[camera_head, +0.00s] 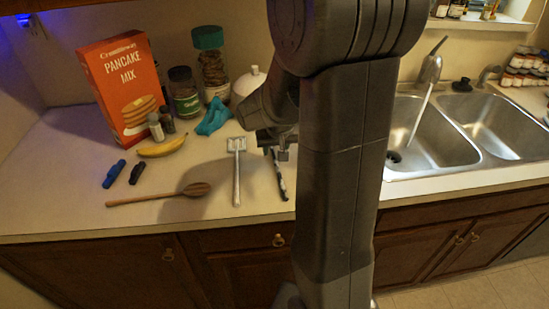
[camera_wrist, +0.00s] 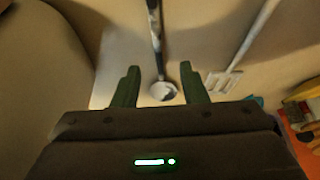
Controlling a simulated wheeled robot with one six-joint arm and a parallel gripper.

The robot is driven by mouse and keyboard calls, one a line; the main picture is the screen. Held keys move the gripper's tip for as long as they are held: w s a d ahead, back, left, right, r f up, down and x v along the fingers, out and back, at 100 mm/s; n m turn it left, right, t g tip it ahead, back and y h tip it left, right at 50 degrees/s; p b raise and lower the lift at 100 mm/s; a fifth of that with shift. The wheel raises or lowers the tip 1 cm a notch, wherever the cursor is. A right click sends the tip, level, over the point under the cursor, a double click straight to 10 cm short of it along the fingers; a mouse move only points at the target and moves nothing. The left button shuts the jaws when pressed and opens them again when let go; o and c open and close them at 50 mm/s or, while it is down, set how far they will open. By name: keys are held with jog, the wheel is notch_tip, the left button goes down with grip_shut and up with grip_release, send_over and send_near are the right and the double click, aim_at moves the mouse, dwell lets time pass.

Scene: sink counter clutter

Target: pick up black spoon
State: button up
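The black spoon (camera_head: 279,180) lies on the counter with its dark, glossy handle toward the front edge. In the head view its far end is hidden near my gripper (camera_head: 283,143). In the wrist view the spoon's handle (camera_wrist: 155,30) runs down from the top edge to a pale, shiny bowl (camera_wrist: 163,91). The bowl shows between the two fingers of my gripper (camera_wrist: 159,69), with a gap on each side. The fingers are open and hold nothing. I cannot tell how high they are above the spoon.
A silver slotted turner (camera_head: 237,170) lies just left of the spoon, and a wooden spoon (camera_head: 160,195) farther left. A teal cloth (camera_head: 214,117), jars, a banana (camera_head: 162,147) and a pancake mix box (camera_head: 124,88) stand behind. The sink (camera_head: 435,130) is at right.

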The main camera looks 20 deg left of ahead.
aim_at(275, 157)
jog(key=shift+x, duration=1.8)
jog(key=shift+s+d+f, duration=0.1)
jog(key=shift+s+d, duration=0.05)
jog(key=shift+d, duration=0.05)
grip_shut()
